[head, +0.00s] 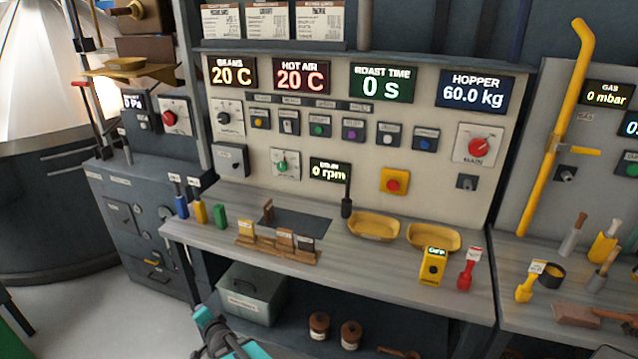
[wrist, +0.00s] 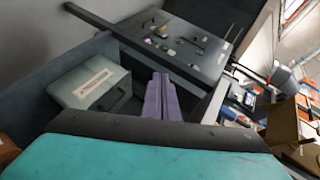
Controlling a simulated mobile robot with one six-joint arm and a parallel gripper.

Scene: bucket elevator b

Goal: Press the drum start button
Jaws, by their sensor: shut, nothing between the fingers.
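The control panel (head: 360,185) stands upright behind the workbench in the head view. Its upper button row holds a yellow button (head: 260,119), a green button (head: 320,127), a purple button (head: 353,130) and a blue button (head: 425,138), among others. The small labels are too blurred to tell which one starts the drum. The rpm display (head: 329,172) below the row reads 0 rpm. My gripper (wrist: 161,80) shows in the wrist view with its purple fingers together and empty. In the head view my teal arm end is at the bottom, in front of and below the bench, apart from the panel.
The workbench (head: 350,253) carries yellow trays (head: 374,226), a wooden sample rack (head: 278,255), a yellow meter (head: 433,266) and a red-handled tool (head: 468,268). A grey box (head: 252,292) sits below; it also shows in the wrist view (wrist: 88,88). A red button (head: 393,185) is on a yellow plate.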

